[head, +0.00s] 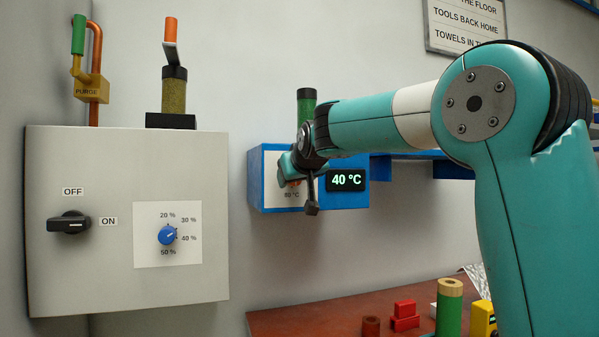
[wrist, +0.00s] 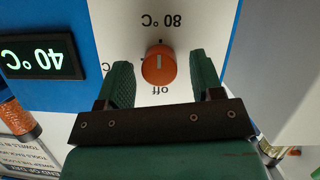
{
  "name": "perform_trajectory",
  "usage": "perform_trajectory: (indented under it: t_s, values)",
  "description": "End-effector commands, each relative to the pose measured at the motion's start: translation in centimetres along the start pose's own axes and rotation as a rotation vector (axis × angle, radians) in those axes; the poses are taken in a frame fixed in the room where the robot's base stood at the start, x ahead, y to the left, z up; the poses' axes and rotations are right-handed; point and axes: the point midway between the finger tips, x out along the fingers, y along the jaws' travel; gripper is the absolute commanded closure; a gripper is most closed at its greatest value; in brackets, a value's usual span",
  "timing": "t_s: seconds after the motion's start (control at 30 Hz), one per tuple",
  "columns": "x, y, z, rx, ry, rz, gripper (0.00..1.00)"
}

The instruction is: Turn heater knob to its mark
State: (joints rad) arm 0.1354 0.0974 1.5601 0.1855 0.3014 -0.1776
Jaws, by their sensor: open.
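The heater knob (wrist: 158,66) is orange with a short pale line on its face, on a white plate. The wrist view is upside down: "80 °C" (wrist: 160,20) shows above the knob and "off" (wrist: 160,90) below it. The pale line runs along the off–80 °C direction; which end is the pointer I cannot tell. My gripper (wrist: 160,60) is open, with one green finger on each side of the knob, apparently not touching it. In the head view my gripper (head: 300,170) largely hides the knob. The blue heater box's display (head: 346,180) reads 40 °C.
A grey cabinet (head: 110,275) at left carries a black OFF/ON switch (head: 68,223) and a blue percent knob (head: 166,235). A blue shelf lies behind my arm.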

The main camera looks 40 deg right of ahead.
Motion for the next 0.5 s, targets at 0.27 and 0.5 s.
perform_trajectory:
  t_s: [0.27,0.5]
  values:
    - [-4.5,-0.1,0.0,0.000,0.006,-0.002,0.40]
    - [-10.8,-0.1,0.0,0.000,0.005,-0.003,0.40]
